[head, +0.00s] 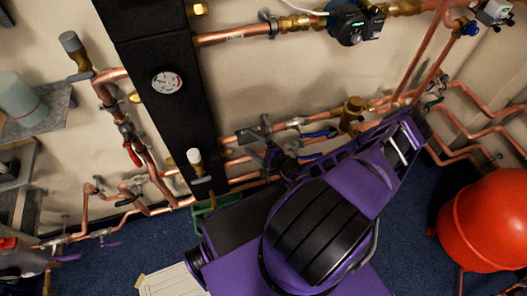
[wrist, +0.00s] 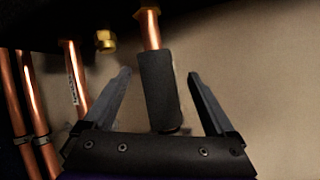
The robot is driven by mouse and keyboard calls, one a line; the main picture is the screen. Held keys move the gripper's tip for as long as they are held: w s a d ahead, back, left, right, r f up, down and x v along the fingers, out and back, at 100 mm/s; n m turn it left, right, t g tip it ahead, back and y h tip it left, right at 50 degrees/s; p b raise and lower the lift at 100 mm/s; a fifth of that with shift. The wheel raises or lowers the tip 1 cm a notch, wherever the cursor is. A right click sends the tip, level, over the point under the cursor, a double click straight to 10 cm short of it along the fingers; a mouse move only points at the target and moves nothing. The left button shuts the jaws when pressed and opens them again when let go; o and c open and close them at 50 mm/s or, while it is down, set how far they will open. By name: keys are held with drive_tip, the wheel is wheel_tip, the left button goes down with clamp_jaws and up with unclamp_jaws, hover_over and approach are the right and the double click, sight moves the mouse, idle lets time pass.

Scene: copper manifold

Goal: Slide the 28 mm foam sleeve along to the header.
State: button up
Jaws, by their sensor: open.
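The foam sleeve (wrist: 157,88) is a dark grey tube around a copper pipe (wrist: 150,30) in the wrist view. Bare copper shows between its upper end and the dark body at the top of the picture, so the two are apart. My gripper (wrist: 159,74) is open, with one finger on each side of the sleeve and a visible gap to each. In the head view my gripper (head: 262,140) is among the pipes right of the tall black header (head: 165,125), which carries a round gauge. I cannot make out the sleeve clearly there.
Several parallel copper pipes (wrist: 75,80) stand left of my gripper in the wrist view, with a brass fitting (wrist: 106,41) near them. In the head view, a pump (head: 350,24) is above, a red vessel (head: 488,220) at right, and valves with a red handle (head: 133,154) at left.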

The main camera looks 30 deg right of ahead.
sight(230, 142)
drive_tip(key=b+x, duration=0.1)
drive_tip(key=x, duration=0.5)
drive_tip(key=shift+w, duration=0.25)
drive_tip(key=c, duration=1.3)
drive_tip(key=shift+a, duration=0.1)
drive_tip(key=shift+c, duration=0.2)
drive_tip(key=shift+a, duration=0.1)
drive_tip(key=shift+w+a+p, duration=0.25)
drive_tip(key=shift+a+p, duration=0.6)
drive_tip(key=shift+a, duration=0.45)
drive_tip(key=shift+w+a+p, duration=0.25)
drive_tip(key=shift+a+p, duration=0.55)
drive_tip(key=shift+a, duration=0.5)
drive_tip(key=o, duration=1.4)
drive_tip(key=shift+d, duration=0.1)
